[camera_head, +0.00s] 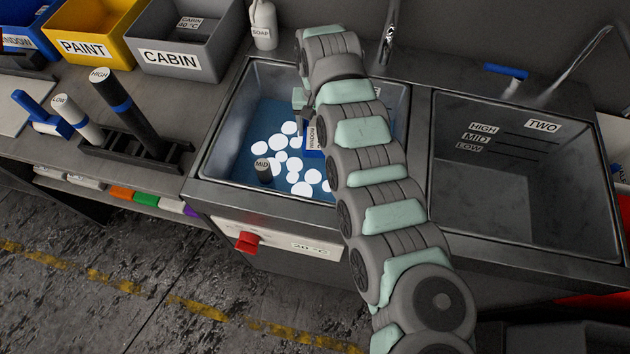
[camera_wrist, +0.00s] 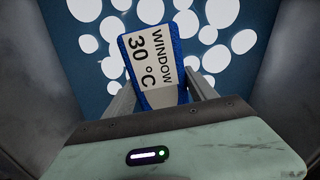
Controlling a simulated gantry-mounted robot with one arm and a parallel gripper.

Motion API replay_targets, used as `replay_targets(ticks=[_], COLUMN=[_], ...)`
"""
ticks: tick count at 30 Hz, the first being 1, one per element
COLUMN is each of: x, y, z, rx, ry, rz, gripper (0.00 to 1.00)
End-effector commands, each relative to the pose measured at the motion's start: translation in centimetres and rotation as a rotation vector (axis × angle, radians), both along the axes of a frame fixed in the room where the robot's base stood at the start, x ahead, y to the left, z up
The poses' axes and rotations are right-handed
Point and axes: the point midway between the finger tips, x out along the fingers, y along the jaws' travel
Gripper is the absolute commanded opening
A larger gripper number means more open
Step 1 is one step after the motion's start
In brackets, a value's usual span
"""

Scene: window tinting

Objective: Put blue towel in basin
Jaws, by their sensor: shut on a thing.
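The blue towel (camera_wrist: 154,98) carries a white label reading WINDOW 30 °C. My gripper (camera_wrist: 157,98) is shut on it, with one finger on each side. In the head view the towel (camera_head: 314,145) is partly hidden behind my arm. My gripper (camera_head: 303,112) points down inside the left basin (camera_head: 228,137), above blue water with several white round patches. The wrist view shows the water (camera_wrist: 205,70) beyond the towel. I cannot tell whether the towel touches the water.
A dark cylinder marked MID (camera_head: 263,170) stands in the left basin. The right basin (camera_head: 525,185), marked TWO, looks empty. A rack (camera_head: 135,150) with LOW and HIGH cylinders is at the left. Grey CABIN (camera_head: 190,45) and yellow PAINT (camera_head: 90,35) bins stand behind it.

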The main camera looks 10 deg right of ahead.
Motion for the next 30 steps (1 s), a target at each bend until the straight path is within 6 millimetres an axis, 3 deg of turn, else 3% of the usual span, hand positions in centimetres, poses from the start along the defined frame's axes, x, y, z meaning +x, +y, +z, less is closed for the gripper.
replay_targets(ticks=[1, 3, 9, 14, 22, 30], x=[-0.8, -1.8, -3.7, -4.2, -4.4, -4.2], y=[-1.4, -3.1, -6.0, -6.7, -6.7, -6.7], z=[-2.5, -4.9, -9.4, -11.0, -15.8, -18.7], rx=[0.008, 0.006, 0.004, 0.0, -0.001, -0.001], ry=[0.003, 0.001, -0.004, -0.004, 0.0, -0.004], rz=[-0.038, -0.083, -0.168, -0.188, -0.186, -0.186], gripper=[0.18, 0.18, 0.18, 0.18, 0.18, 0.18])
